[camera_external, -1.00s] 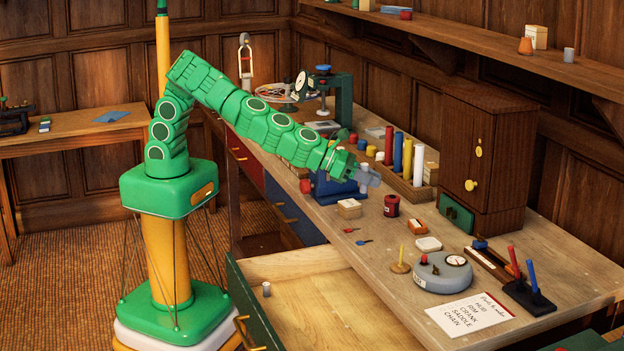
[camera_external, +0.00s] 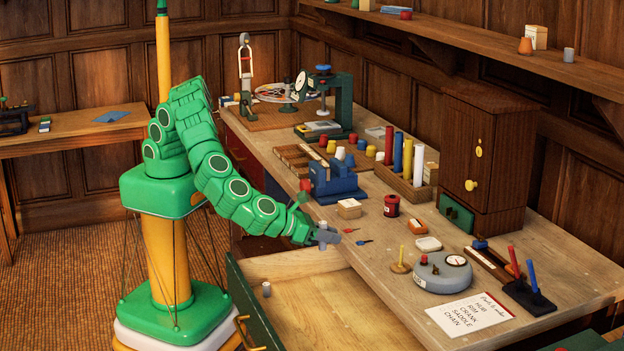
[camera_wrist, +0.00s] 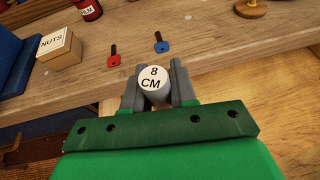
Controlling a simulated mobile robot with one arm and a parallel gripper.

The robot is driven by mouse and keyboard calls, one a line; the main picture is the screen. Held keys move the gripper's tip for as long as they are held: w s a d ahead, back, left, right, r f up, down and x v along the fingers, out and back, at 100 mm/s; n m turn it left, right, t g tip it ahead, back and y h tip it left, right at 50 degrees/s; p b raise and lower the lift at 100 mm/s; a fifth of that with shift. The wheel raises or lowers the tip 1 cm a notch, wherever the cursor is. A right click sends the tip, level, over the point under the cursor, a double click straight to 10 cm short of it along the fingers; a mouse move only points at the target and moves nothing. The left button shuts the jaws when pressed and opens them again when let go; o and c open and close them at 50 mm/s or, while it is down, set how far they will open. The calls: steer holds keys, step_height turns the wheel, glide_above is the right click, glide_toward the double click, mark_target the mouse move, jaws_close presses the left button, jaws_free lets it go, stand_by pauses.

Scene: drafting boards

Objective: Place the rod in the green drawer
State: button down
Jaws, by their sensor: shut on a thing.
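The rod is a short pale cylinder marked "8 CM" (camera_wrist: 154,80). My gripper (camera_external: 328,237) is shut on it, and the wrist view shows its grey fingers on both sides. In the external view the rod (camera_external: 322,229) stands about upright in the fingers. My gripper is near the bench's front edge, by the back end of the open green drawer. The drawer (camera_external: 257,318) is pulled out, with a green front, brass handle and wide wooden floor. A small grey cylinder (camera_external: 266,289) stands inside it near the front.
Red (camera_wrist: 114,56) and blue (camera_wrist: 161,43) keys and a box marked NUTS (camera_wrist: 58,48) lie on the bench near my gripper. A blue vise (camera_external: 335,180) stands behind. A grey round gauge (camera_external: 442,272) sits to the right. Most of the drawer floor (camera_external: 340,305) is clear.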

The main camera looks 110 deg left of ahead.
steer(key=s+f+n+g+y, duration=0.2)
steer(key=s+f, duration=0.1)
steer(key=f, duration=0.3)
steer(key=n+g+y, duration=0.2)
steer(key=n+g, duration=0.1)
glide_above(327, 282)
step_height(327, 282, down, 4)
steer(key=shift+d+f, duration=0.15)
steer(key=shift+f, duration=2.55)
steer(key=shift+f, duration=0.15)
steer(key=c, duration=0.9)
jaws_free()
